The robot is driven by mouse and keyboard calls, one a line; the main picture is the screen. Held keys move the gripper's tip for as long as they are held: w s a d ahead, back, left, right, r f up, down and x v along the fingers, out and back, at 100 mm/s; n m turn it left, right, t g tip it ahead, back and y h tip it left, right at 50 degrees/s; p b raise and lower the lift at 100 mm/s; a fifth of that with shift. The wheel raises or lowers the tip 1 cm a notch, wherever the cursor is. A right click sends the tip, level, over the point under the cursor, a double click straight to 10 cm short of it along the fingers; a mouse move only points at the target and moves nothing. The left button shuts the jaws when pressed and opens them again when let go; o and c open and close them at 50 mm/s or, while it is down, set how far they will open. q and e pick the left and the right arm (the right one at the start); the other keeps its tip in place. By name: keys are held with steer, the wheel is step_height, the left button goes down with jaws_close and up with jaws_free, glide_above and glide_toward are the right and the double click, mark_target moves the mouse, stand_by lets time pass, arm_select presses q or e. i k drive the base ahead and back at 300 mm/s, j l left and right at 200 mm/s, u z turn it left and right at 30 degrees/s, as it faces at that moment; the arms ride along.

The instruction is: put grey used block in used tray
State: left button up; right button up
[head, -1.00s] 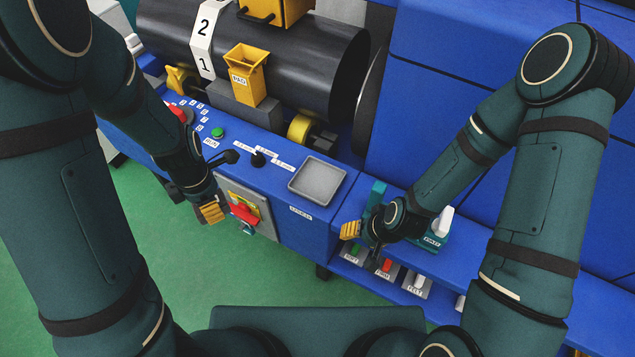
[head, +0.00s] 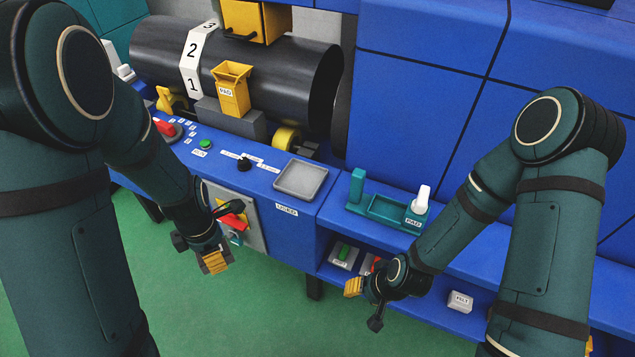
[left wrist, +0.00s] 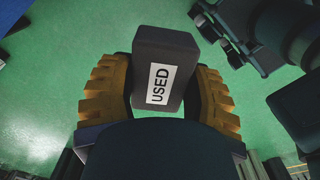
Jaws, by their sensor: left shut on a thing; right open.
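The grey used block (left wrist: 164,75) is a dark block with a white USED label in the left wrist view. My left gripper (left wrist: 160,95) is shut on it, a ribbed yellow finger on each side. In the head view my left gripper (head: 213,258) is below and in front of the panel with the red handle, apart from the console; I cannot make out the block there. The used tray (head: 300,178) is a shallow, empty grey square tray on the blue ledge above a USED label, up and right of my left gripper. My right gripper (head: 365,303) is open and empty before the lower shelf.
A red handle (head: 231,221) sticks out between my left gripper and the console. A black knob (head: 244,164) stands left of the tray. A teal pad holder (head: 388,208) with a white handle is to the right. Green floor is free in front.

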mark_target(302, 181)
steer(key=j+z, duration=0.1)
steer(key=z, duration=1.15)
steer(key=i+j, duration=0.1)
steer(key=j, duration=0.75)
steer(key=i+j, duration=0.1)
steer(key=j, duration=0.75)
steer(key=i+z, duration=0.05)
